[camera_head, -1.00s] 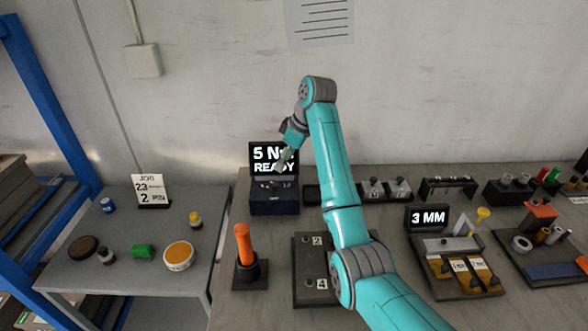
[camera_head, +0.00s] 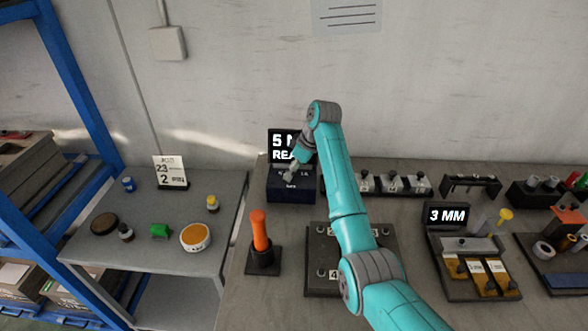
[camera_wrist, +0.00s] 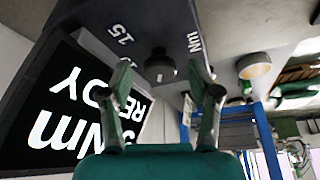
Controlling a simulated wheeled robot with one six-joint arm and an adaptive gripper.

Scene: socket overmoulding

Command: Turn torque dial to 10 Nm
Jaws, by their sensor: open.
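The torque controller (camera_head: 290,190) is a dark blue box with a black screen (camera_head: 281,141) at the back of the bench. In the wrist view the screen (camera_wrist: 75,105) appears turned over and reads 5 Nm READY. The black torque dial (camera_wrist: 160,65) stands on the box, near the labels 15 and Nm. My gripper (camera_head: 290,178) is at the front of the box in the head view, hiding the dial there. In the wrist view my gripper (camera_wrist: 168,85) is open, with one finger on each side of the dial's line and the dial a little beyond the tips. Contact is not clear.
An orange-handled tool (camera_head: 260,232) stands in a dark holder left of my arm. A numbered plate (camera_head: 318,272) lies beneath my arm. A 3 MM display (camera_head: 447,215) and several fixtures stand to the right. A side table (camera_head: 150,238) is at left.

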